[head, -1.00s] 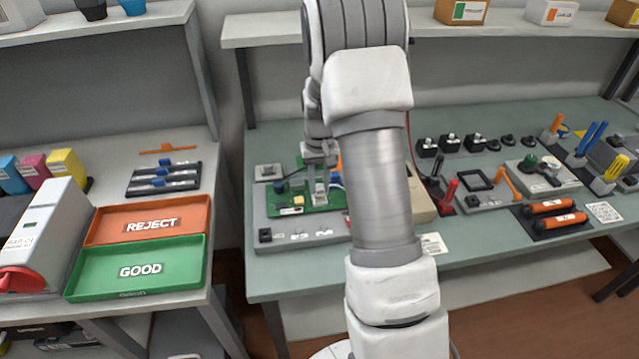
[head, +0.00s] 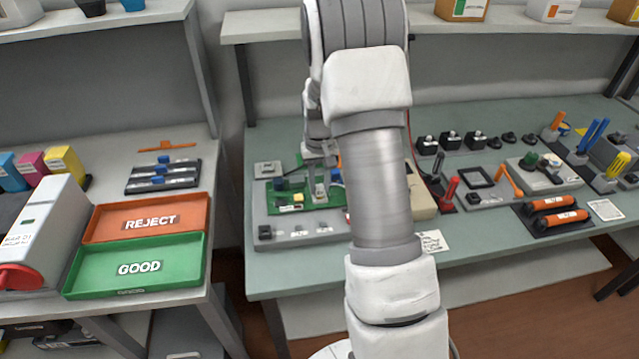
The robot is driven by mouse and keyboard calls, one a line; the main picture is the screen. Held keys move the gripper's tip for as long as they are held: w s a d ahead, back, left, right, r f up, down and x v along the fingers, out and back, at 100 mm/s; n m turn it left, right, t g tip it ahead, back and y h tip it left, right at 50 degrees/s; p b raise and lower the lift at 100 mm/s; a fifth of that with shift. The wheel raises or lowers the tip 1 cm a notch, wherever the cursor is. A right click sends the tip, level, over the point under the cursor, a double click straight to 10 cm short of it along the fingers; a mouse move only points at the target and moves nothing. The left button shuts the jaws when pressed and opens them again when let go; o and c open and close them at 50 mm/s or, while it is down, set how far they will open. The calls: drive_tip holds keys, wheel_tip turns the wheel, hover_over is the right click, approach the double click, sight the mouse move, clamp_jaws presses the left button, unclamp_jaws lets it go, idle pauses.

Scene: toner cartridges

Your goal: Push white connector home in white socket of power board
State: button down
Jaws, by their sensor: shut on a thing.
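The green power board (head: 285,194) sits on a grey fixture (head: 268,228) at the left part of the green bench. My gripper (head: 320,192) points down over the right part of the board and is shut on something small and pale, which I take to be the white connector. The connector and the white socket are too small and too covered by the fingers to tell apart. I cannot tell how deep the connector sits.
My arm hides the middle of the bench. A beige box (head: 420,195) stands right of the arm, near a red-handled tool (head: 450,192). Black parts (head: 451,139) line the back. An orange REJECT tray (head: 188,212) and green GOOD tray (head: 185,262) lie on the left table.

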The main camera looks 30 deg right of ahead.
drive_tip(key=shift+f, duration=0.3)
drive_tip(key=c, duration=0.6)
unclamp_jaws()
wheel_tip(320, 180, up, 18)
drive_tip(key=p, duration=0.1)
drive_tip(key=shift+f, duration=0.25)
